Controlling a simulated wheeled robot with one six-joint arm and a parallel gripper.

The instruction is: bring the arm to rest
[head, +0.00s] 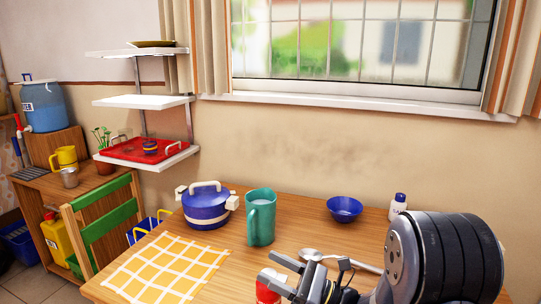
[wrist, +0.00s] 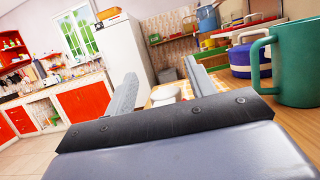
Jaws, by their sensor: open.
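My gripper (head: 277,273) is low over the front of the wooden table, its fingers pointing left. It is open, and nothing is held in it. In the wrist view my gripper's two fingers (wrist: 160,72) stand wide apart. A red and white jar (head: 267,290) is close by the fingertips in the head view, partly hidden by a finger. A small white and red thing also shows between the fingers in the wrist view (wrist: 165,93). I cannot tell whether the fingers touch the jar.
A teal mug (head: 262,218), a blue pot (head: 206,208), a blue bowl (head: 344,208), a ladle (head: 335,260) and a white bottle (head: 397,206) are on the table (head: 300,225). A yellow checked cloth (head: 170,268) lies at left. Wall shelves (head: 145,101) hang behind.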

